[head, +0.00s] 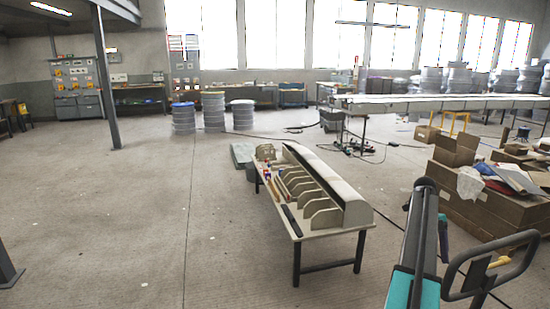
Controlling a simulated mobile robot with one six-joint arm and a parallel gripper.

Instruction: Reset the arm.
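I cannot make out my gripper in the head view. A long grey and teal body (416,238) rises from the bottom edge at right, with a dark looped handle beside it. I cannot tell whether it is part of me. No fingers or held object show on it.
A low table (329,228) with dark legs stands in the middle, carrying a long pale mould (330,187) with several upright ribs and some tools. Cardboard boxes (480,200) are stacked at right. Drums (213,110) stand farther back. The floor at left is mostly clear, with a post (105,75).

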